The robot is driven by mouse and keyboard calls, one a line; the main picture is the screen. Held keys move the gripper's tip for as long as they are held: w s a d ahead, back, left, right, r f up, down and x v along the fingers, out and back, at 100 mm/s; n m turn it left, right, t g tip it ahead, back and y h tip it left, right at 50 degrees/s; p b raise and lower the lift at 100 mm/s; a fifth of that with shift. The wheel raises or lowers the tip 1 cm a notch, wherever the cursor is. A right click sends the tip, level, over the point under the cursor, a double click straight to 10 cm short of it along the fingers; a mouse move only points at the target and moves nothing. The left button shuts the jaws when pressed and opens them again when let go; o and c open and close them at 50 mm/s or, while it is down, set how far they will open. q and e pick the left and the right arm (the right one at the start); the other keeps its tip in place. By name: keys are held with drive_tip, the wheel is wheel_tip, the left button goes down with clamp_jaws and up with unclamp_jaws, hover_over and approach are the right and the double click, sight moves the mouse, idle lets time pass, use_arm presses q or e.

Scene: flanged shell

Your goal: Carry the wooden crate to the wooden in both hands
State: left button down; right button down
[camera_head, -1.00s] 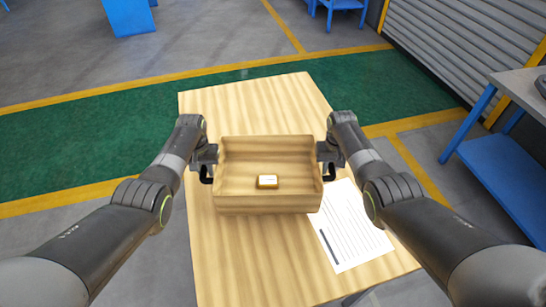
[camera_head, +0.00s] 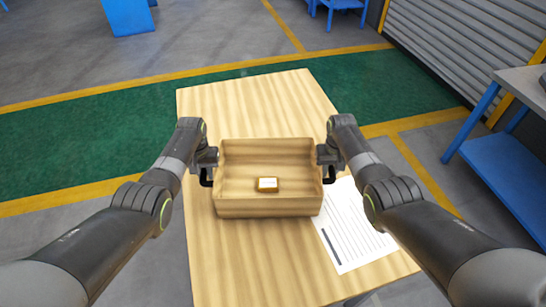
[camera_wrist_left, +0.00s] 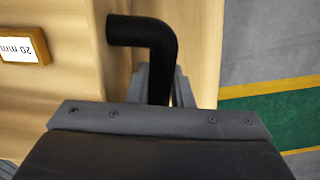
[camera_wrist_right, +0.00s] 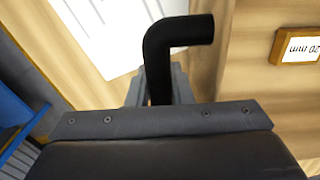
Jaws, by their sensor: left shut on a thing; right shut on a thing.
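The wooden crate (camera_head: 268,207) is an open-topped box at the middle of the wooden table (camera_head: 240,265). A small block with a white label (camera_head: 267,184) lies inside it; the label reads "20 mm" in the right wrist view (camera_wrist_right: 297,47). My left gripper (camera_head: 208,172) is shut on the black handle (camera_wrist_left: 150,35) at the crate's left end. My right gripper (camera_head: 327,170) is shut on the black handle (camera_wrist_right: 165,45) at its right end. The crate looks level. I cannot tell how far its base is from the table top.
A printed white sheet (camera_head: 350,230) lies on the table to the right of the crate, partly beside its right end. The table's far part (camera_head: 260,100) is bare. A blue-legged workbench (camera_head: 500,165) stands at the right.

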use_arm(q)
drive_tip(key=shift+f+b, duration=0.55)
drive_tip(key=shift+f, duration=0.05)
use_arm(e)
drive_tip(key=shift+f, duration=0.6)
use_arm(q)
drive_tip(key=c, duration=1.7)
unclamp_jaws()
drive_tip(key=shift+f, duration=0.15)
drive_tip(key=shift+c, duration=0.2)
use_arm(e)
drive_tip(key=c, duration=1.7)
unclamp_jaws()
drive_tip(key=shift+f, duration=0.15)
drive_tip(key=shift+c, duration=0.2)
use_arm(q)
drive_tip(key=o, duration=0.4)
use_arm(e)
drive_tip(key=o, duration=0.4)
use_arm(q)
drive_tip(key=shift+o, duration=0.2)
drive_tip(key=shift+s, duration=0.15)
use_arm(e)
drive_tip(key=shift+o, duration=0.2)
drive_tip(key=shift+s+r, duration=0.15)
drive_tip(key=shift+r, duration=0.05)
use_arm(q)
drive_tip(key=shift+r, duration=0.2)
